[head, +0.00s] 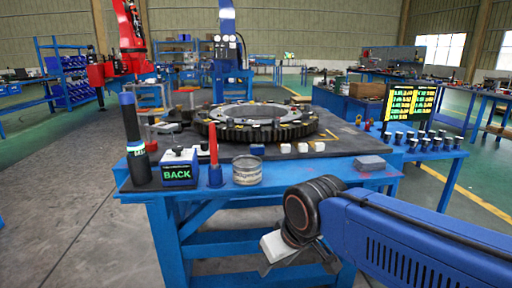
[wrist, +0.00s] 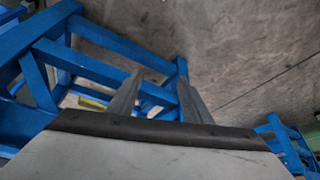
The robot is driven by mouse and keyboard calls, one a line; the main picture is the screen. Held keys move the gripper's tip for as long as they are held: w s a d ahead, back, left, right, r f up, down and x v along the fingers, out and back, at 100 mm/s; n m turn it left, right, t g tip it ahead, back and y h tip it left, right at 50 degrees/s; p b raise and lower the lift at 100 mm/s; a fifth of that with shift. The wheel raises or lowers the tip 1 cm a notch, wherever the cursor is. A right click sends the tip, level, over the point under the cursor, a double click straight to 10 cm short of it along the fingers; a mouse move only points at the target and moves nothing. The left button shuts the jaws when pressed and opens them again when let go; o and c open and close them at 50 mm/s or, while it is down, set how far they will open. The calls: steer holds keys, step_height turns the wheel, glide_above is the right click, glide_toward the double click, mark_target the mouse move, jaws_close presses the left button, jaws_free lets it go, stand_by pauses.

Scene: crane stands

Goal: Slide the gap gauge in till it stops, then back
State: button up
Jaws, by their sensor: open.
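My gripper (head: 299,262) hangs low in front of the blue bench (head: 190,205), below its top. In the wrist view its two grey fingers (wrist: 159,82) stand apart with nothing between them. A large dark toothed ring (head: 215,132) lies flat on the bench. A small box with a lit green "BACK" display (head: 177,174) stands at the front left.
A tall dark cylinder with a blue top (head: 133,138) stands at the bench's left corner. A clear round dish (head: 247,172), white blocks (head: 302,147) and a grey block (head: 370,163) lie along the front. Several dark knobs (head: 424,142) and a lit screen (head: 408,103) are at right. Floor at left is clear.

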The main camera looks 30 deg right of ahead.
steer(key=shift+o, duration=0.3)
steer(key=o, duration=0.3)
steer(key=shift+r, duration=0.1)
step_height(320, 180, up, 32)
steer(key=m+h, duration=0.2)
steer(key=m, duration=0.2)
glide_above(257, 146)
steer(key=s+a, duration=0.3)
steer(key=s, duration=0.3)
steer(key=shift+g, duration=0.3)
steer(key=x, duration=1.7)
steer(key=shift+s+f, duration=0.2)
steer(key=shift+f, duration=0.15)
steer(key=c, duration=1.1)
steer(key=shift+o, duration=0.2)
steer(key=shift+w+d+r, duration=0.1)
steer(key=shift+w+d, duration=0.2)
steer(key=shift+w, duration=0.45)
steer(key=shift+w+d+f, duration=0.1)
steer(key=shift+w+d, duration=0.25)
steer(key=shift+w, duration=0.45)
steer(key=shift+w+d+r, duration=0.1)
steer(key=shift+w+d, duration=0.2)
steer(key=shift+w, duration=0.45)
